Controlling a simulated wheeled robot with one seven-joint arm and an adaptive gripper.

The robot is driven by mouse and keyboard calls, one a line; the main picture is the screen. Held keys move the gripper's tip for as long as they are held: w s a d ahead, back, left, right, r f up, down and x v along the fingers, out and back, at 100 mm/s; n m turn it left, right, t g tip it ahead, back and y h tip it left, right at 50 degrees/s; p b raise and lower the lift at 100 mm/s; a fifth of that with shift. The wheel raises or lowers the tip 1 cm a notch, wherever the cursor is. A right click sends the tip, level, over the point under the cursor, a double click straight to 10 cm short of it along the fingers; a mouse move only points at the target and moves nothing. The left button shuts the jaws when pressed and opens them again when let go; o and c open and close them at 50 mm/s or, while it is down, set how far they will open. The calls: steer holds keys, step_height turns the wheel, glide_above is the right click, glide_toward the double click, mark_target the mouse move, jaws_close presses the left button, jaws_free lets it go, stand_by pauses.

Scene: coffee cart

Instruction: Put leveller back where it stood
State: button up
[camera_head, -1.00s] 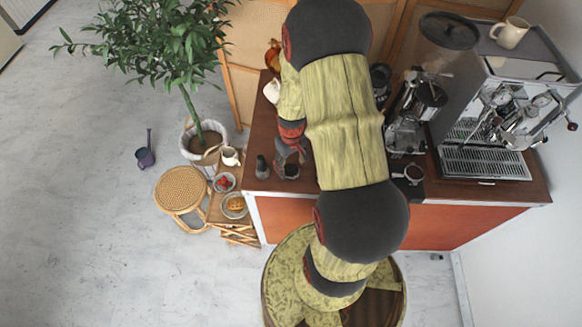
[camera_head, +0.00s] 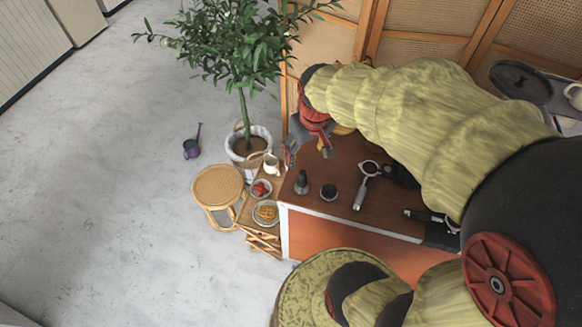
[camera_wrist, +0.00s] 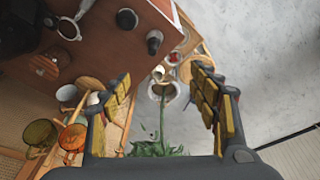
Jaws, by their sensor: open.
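The leveller (camera_head: 328,191), a short dark round puck, stands on the brown counter (camera_head: 345,160) near its front left edge. It also shows at the top of the wrist view (camera_wrist: 126,19). A dark tamper (camera_head: 302,183) stands upright just left of it, and also appears in the wrist view (camera_wrist: 154,41). My gripper (camera_head: 308,150) is above the counter's left end, behind and apart from both. In the wrist view my gripper (camera_wrist: 160,84) has its fingers wide apart with nothing between them held.
A portafilter (camera_head: 364,185) lies right of the leveller. A potted plant (camera_head: 248,140) stands left of the counter, close to my gripper. A small stand holds a waffle plate (camera_head: 265,213) and a berry bowl (camera_head: 261,188). Amber glasses (camera_wrist: 72,137) stand along the back.

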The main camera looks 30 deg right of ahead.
steer(key=s+a+r+n+t, duration=0.1)
steer(key=s+a+r+t, duration=0.2)
steer(key=s+a+r, duration=0.6)
step_height(320, 180, up, 3)
steer(key=a, duration=0.2)
steer(key=shift+a+f+y, duration=0.15)
steer(key=shift+a+y, duration=0.15)
steer(key=shift+y, duration=0.1)
